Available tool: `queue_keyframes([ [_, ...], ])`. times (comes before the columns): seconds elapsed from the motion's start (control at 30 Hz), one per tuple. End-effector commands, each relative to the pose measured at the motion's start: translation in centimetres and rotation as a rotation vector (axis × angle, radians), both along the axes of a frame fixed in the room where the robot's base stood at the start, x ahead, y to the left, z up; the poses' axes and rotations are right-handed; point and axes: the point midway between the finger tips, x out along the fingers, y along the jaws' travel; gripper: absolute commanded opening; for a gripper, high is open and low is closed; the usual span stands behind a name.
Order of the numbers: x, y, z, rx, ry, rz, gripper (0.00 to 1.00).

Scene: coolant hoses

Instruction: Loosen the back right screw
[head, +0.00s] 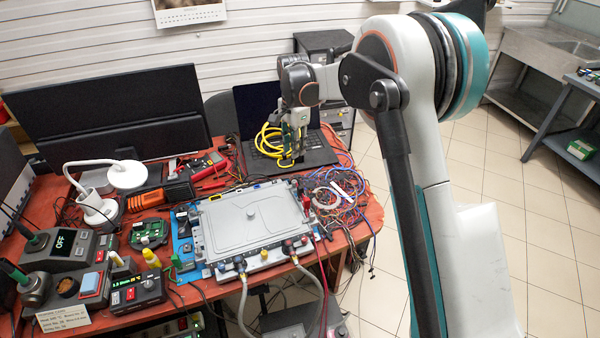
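A flat grey metal unit (240,222) with a round raised centre lies on the red bench. Two hoses join its front edge, a grey one (243,297) at front left and another at front right. The back right screw is too small to make out at this distance. My gripper (287,163) points down just behind the unit's back right corner, in front of the laptop. Its fingers are small and dark here, with yellow coiled cable (266,140) beside or behind them. I cannot tell whether they are open, shut or holding something.
An open laptop (310,150) stands behind the unit. Tangled wires (345,195) lie to its right. A white lamp (128,175), a green circuit board (149,233) and control boxes (68,250) crowd the left. Tiled floor is open at right.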

Motion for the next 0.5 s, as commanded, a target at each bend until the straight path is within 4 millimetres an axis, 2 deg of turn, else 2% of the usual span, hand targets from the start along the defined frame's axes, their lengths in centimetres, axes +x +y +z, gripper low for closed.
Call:
queue_keyframes([
  [0.27, 0.7, 0.7, -2.2, -0.004, 0.019, -0.033, 0.25],
  [0.5, 0.7, 0.7, -6.1, -0.004, 0.019, -0.031, 0.25],
])
